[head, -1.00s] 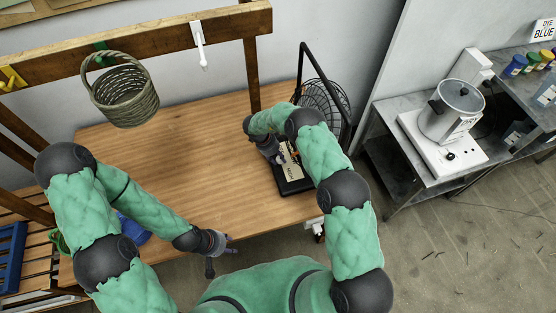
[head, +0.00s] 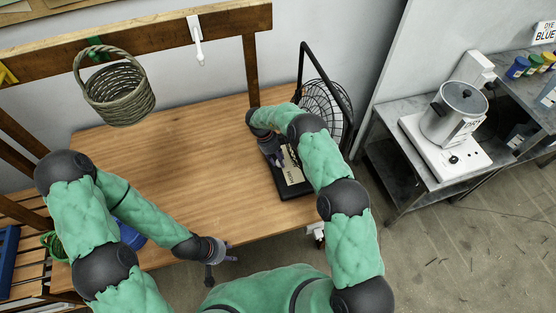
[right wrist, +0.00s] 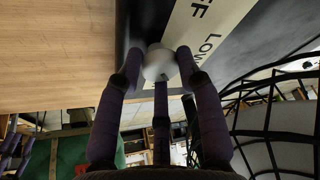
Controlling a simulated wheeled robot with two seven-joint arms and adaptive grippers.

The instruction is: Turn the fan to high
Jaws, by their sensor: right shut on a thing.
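The fan (head: 322,108) stands at the right end of the wooden table, with a round wire cage and a black frame. Its black base carries a pale label plate (head: 292,170). In the right wrist view the label (right wrist: 208,28) reads "LOW" and part of another word ending in F. My right gripper (right wrist: 160,66) is shut on a round white knob (right wrist: 158,64) at the edge of the label. In the head view the right arm partly hides the base and knob. My left gripper (head: 222,262) is empty near the table's front edge, its fingers apart.
A woven basket (head: 118,92) hangs from the wooden beam at the upper left. A pot (head: 458,112) stands on a white hot plate on the metal bench at right. The middle of the wooden table (head: 190,170) is clear.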

